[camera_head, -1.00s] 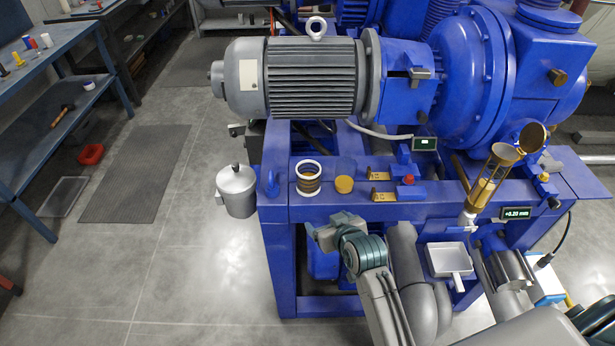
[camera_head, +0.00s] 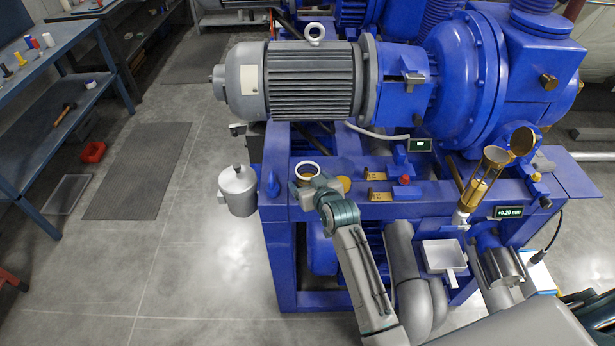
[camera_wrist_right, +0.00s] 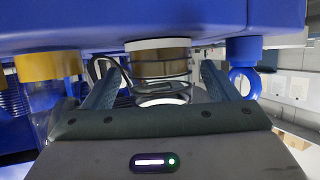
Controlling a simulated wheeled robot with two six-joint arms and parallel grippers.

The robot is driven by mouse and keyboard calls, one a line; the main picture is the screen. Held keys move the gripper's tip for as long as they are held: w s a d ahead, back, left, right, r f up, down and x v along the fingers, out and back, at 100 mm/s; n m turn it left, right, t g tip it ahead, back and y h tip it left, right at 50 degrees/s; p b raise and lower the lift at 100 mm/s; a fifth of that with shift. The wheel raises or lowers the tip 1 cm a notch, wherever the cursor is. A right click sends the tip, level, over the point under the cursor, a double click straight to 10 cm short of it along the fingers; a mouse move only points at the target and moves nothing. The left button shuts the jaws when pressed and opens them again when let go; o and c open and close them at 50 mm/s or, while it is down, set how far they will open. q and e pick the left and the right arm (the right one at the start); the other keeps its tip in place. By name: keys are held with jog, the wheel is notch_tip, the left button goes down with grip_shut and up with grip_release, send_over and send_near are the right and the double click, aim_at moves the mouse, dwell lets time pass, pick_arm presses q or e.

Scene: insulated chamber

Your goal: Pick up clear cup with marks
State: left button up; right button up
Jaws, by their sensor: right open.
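A short round cup with a white rim (camera_head: 308,167) and amber-brown bands stands on the blue bench. I take it for the clear cup with marks. My right gripper (camera_head: 300,187) covers its lower part in the head view. In the right wrist view the banded body (camera_wrist_right: 160,66) sits beyond the fingers of my right gripper (camera_wrist_right: 158,84), one finger on each side. The gripper is open, and I cannot tell whether either finger touches the cup. My left gripper does not show.
A yellow round cap (camera_head: 344,184) is close right of the cup. A blue ring hook (camera_head: 273,184) and a grey canister (camera_head: 238,190) are to its left. A motor (camera_head: 312,80) is behind.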

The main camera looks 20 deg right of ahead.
jog(key=shift+x, duration=0.9)
jog(key=shift+s, duration=0.1)
jog(key=c, duration=1.1)
jog(key=shift+r, duration=0.25)
